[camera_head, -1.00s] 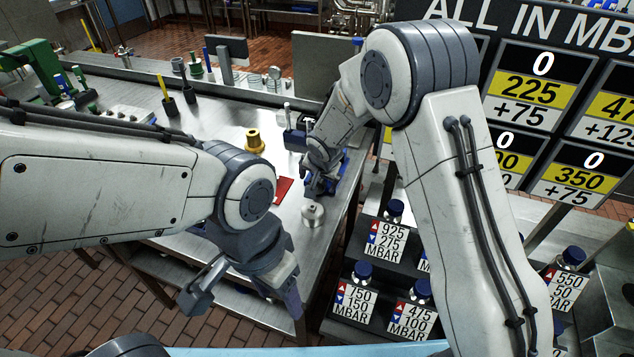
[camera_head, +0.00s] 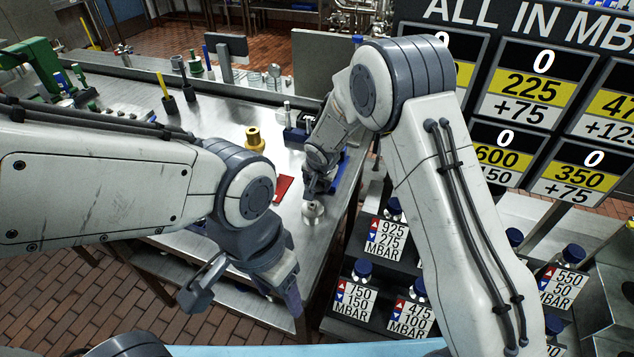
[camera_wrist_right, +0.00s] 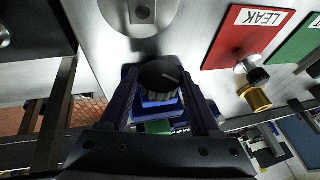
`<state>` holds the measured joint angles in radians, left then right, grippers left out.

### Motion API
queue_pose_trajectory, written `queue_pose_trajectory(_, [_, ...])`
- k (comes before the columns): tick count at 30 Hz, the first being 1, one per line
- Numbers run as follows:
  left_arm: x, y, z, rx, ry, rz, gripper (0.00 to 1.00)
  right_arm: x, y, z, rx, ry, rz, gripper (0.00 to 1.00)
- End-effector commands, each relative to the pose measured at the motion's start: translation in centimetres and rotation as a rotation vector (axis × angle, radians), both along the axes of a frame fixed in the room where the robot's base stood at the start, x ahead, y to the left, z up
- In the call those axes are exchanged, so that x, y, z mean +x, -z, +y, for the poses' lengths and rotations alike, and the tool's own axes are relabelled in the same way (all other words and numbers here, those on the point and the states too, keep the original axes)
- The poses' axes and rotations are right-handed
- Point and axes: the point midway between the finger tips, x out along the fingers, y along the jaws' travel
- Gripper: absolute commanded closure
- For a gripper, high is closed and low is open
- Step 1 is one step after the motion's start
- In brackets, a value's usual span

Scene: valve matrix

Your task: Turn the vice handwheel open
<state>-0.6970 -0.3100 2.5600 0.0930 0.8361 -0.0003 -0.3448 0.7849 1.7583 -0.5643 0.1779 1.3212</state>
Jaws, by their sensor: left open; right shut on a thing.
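The vice handwheel, a dark ribbed knob (camera_wrist_right: 160,76), shows in the right wrist view in front of the blue vice (camera_wrist_right: 158,105). My right gripper (camera_wrist_right: 163,85) has its two fingers on either side of the knob and is shut on it. My left gripper (camera_head: 245,295) is open and empty, low in front of the bench's near edge.
A round metal piece (camera_head: 313,212) stands on the bench close to my right gripper. A red LEAK plate (camera_wrist_right: 240,38), a green plate (camera_wrist_right: 300,45) and a brass fitting (camera_head: 254,139) are nearby. Labelled bottles (camera_head: 363,270) stand on a rack at the right.

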Motion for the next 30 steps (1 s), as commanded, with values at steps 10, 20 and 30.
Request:
queue_pose_trajectory(10, [0.0,3.1,0.0,0.0,0.0,0.0,0.39,0.2,0.4,0.5,-0.151,-0.003,0.06,0.92])
queue_pose_trajectory(20, [0.0,4.4,0.0,0.0,0.0,0.0,0.39,0.3,0.1,0.8,-0.379,-0.004,0.155,0.92])
queue_pose_trajectory(30, [0.0,4.3,0.0,0.0,0.0,0.0,0.39,0.3,0.0,1.0,-0.529,-0.003,0.217,0.92])
